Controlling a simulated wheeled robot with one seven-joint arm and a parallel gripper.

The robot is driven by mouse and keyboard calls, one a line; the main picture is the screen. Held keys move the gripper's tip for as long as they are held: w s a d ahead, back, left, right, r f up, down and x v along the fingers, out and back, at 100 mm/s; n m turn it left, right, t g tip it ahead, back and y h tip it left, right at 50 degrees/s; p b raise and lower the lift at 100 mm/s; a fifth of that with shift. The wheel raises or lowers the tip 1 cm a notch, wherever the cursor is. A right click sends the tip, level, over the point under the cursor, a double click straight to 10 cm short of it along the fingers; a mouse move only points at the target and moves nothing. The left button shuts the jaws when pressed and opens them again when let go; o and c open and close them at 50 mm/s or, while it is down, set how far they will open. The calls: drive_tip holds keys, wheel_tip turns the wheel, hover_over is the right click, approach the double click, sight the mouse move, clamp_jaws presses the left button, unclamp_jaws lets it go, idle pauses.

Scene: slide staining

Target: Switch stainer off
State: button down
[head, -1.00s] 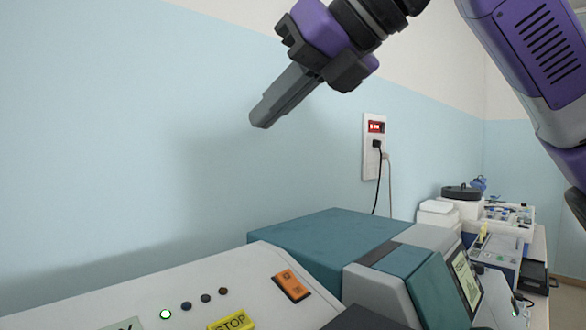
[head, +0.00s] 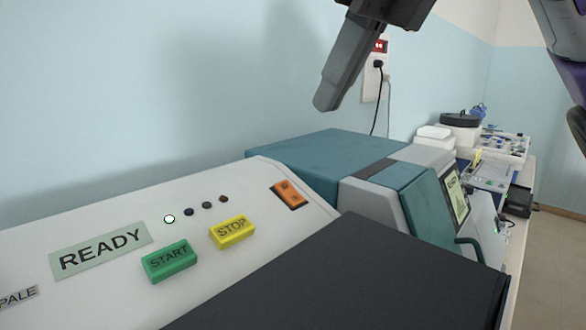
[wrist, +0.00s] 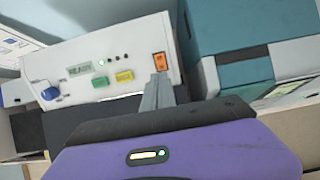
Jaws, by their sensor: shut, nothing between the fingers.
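The stainer's white panel (head: 110,225) fills the lower left of the head view. It has an orange rocker switch (head: 290,194) at its right end, a green START button (head: 169,261), a yellow STOP button (head: 232,232), a READY display (head: 100,252) and a lit indicator (head: 169,219). My gripper (head: 325,103) is shut and empty, above and apart from the panel, pointing down. In the wrist view, my gripper's fingertips (wrist: 160,76) appear just below the orange switch (wrist: 159,61); the gap between them cannot be judged there.
A teal and grey machine (head: 325,158) stands right of the stainer panel. A dark flat cover (head: 350,280) lies in front. A wall outlet (head: 372,78) with cables is behind, and more lab equipment (head: 490,160) stands farther right. The space above the panel is clear.

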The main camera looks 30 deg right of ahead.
sight(287, 187)
drive_tip(key=p+x, duration=0.1)
drive_tip(key=x, duration=1.2)
drive_tip(key=shift+s+f, duration=0.1)
drive_tip(key=shift+f+p, duration=0.2)
drive_tip(key=shift+p, duration=0.2)
drive_tip(key=shift+s+d+f, duration=0.1)
drive_tip(key=shift+s+d, duration=0.15)
drive_tip(key=shift+s, duration=0.35)
